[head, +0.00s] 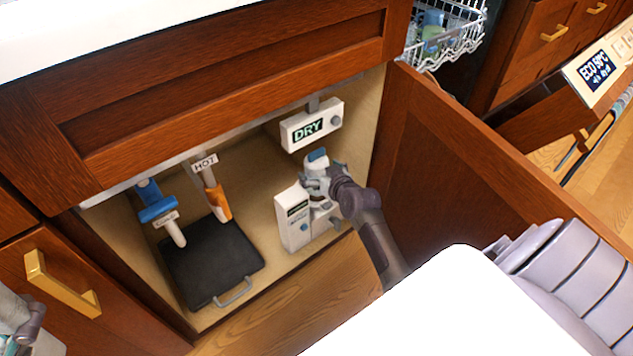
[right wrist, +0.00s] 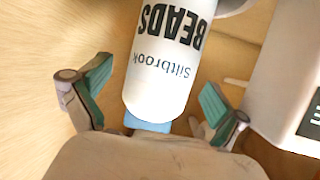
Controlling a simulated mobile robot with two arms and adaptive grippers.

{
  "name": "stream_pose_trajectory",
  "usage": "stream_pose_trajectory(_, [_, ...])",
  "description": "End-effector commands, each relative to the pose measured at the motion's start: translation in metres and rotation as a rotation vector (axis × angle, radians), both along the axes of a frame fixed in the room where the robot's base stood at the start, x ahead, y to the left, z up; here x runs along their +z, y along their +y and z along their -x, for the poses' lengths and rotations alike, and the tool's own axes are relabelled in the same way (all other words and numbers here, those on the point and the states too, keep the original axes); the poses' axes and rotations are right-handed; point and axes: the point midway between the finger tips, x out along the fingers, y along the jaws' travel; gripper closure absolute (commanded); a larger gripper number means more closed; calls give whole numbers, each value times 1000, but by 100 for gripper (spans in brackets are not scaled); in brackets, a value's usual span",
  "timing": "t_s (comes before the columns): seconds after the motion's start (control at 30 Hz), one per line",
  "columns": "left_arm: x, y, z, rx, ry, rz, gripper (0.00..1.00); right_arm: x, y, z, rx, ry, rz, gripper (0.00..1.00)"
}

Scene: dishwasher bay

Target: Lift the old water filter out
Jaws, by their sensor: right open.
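A white cylinder (right wrist: 160,70) with the words "Siltbrook BEADS" and a blue end stands in the open cabinet; I take it for the water filter. In the head view its blue top (head: 317,155) shows behind my right gripper (head: 327,182), which hides much of its body. In the right wrist view my right gripper (right wrist: 156,90) is open, with one finger on each side of the cylinder's blue end. I cannot tell whether either finger touches it. A part of my left gripper (head: 28,318) shows at the lower left edge; its jaws are unclear.
A white box (head: 293,222) with a dark label stands close left of the right gripper. A "DRY" sign (head: 312,125) hangs above. A black tray (head: 212,262), blue valve (head: 156,205) and orange-handled "HOT" pipe (head: 217,200) are left. The open cabinet door (head: 450,150) bounds the right.

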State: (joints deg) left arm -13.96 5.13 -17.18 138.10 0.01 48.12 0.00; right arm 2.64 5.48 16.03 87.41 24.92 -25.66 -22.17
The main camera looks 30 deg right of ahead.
Motion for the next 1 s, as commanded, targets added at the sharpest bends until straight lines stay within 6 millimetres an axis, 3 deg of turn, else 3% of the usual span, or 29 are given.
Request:
stream_pose_trajectory(0.13, [1,-1,-2,1,-29,-2,0,-9,-2,-16,0,0,-1,1])
stream_pose_trajectory(0.4, [4,-1,-2,2,-33,-4,0,-8,-2,-18,0,0,0,1])
stream_pose_trajectory(0.9, [4,-1,-2,1,-33,-2,0,-8,-2,-18,0,0,0,85])
stream_pose_trajectory(1.0, [5,-1,-2,1,-33,-2,0,-6,-2,-18,-1,-4,1,87])
